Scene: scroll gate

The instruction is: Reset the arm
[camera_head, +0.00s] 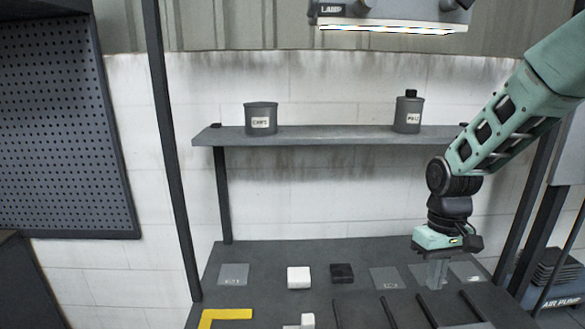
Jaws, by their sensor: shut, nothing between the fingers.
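My arm (490,130) comes in from the upper right and bends down at the wrist. My gripper (436,275) points down over the right part of the dark workbench (255,265). Its fingers are shut with nothing between them.
On the bench are a white block (299,277), a black block (342,273), flat grey plates (233,275), dark rods (388,312) and a yellow corner mark (225,316). A shelf (330,137) holds two canisters (261,119). A lamp (390,25) hangs above.

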